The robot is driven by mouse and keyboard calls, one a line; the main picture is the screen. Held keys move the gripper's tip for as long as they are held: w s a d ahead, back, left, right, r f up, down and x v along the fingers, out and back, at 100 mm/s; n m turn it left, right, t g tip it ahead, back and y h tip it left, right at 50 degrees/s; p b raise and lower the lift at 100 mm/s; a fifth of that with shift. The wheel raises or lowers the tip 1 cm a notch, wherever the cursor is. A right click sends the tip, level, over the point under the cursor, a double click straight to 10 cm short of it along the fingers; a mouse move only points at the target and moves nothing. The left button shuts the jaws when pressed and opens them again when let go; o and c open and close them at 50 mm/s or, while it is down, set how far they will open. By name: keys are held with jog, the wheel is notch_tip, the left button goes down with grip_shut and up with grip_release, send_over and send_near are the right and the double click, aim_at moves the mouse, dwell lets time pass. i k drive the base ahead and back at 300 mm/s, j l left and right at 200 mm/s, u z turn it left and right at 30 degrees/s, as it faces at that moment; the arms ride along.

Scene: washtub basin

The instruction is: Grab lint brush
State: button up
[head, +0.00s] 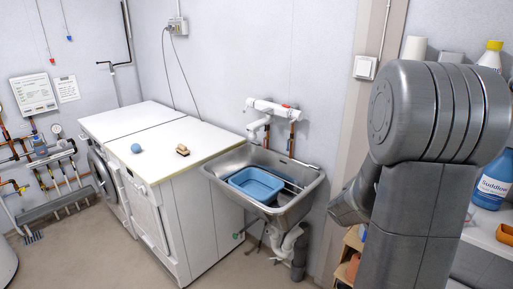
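A small brown-and-dark brush-like object (182,150) lies on the white top of the washing machines, near its right side. It is too small to tell for sure that it is the lint brush. My grey arm fills the right side of the head view. My gripper is not in view, so whether it is open or shut does not show.
A blue ball (136,148) lies on the same white worktop (125,122), left of the brush-like object. A metal sink (308,197) holding a blue basin (257,183) stands to the right. A blue detergent bottle (492,182) stands far right. The floor in front is clear.

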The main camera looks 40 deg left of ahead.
aim_at(183, 150)
jog(key=i+j+u, duration=0.1)
jog(key=j+u, duration=0.3)
jog(key=i+j+u, duration=0.15)
jog(key=j+u, duration=0.25)
jog(key=i+j+u, duration=0.2)
jog(key=u, duration=0.15)
jog(key=i+j+u, duration=0.2)
jog(key=u, duration=0.2)
jog(key=i+j, duration=0.3)
jog(key=i, duration=0.15)
jog(key=i+j+u, duration=0.1)
jog(key=i+j, duration=0.15)
jog(key=i, duration=0.2)
jog(key=i+j, duration=0.25)
jog(key=i, duration=0.25)
jog(key=j+u, duration=0.05)
